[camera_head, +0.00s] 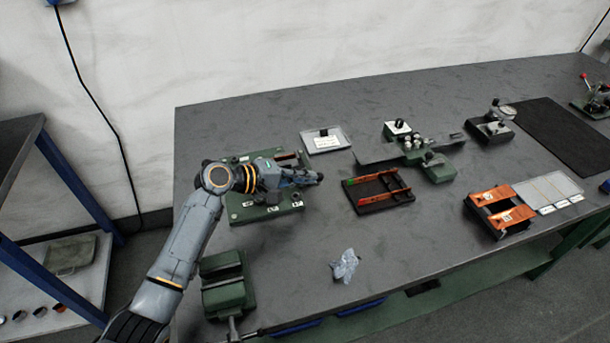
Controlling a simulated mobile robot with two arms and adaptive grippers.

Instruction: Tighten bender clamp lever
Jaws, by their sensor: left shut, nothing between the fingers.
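My left arm comes in from the lower left. Its gripper (316,178) is shut and empty, above the right part of a green-based fixture (240,213). The arm and gripper hide much of this fixture, and I cannot tell whether the fingertips touch it. A green and grey device (438,168) with a long grey bar and several small round posts stands right of the gripper, apart from it. I cannot tell for certain which device is the bender, and no clamp lever shows clearly. My right gripper is out of view.
A dark tray (373,207) with copper-coloured strips lies right of the gripper. A green vise (227,285) is at the front edge. Crumpled foil (345,265), a labelled tray (325,141), a copper-topped black holder (499,209) and a dark mat (560,135) are also on the table.

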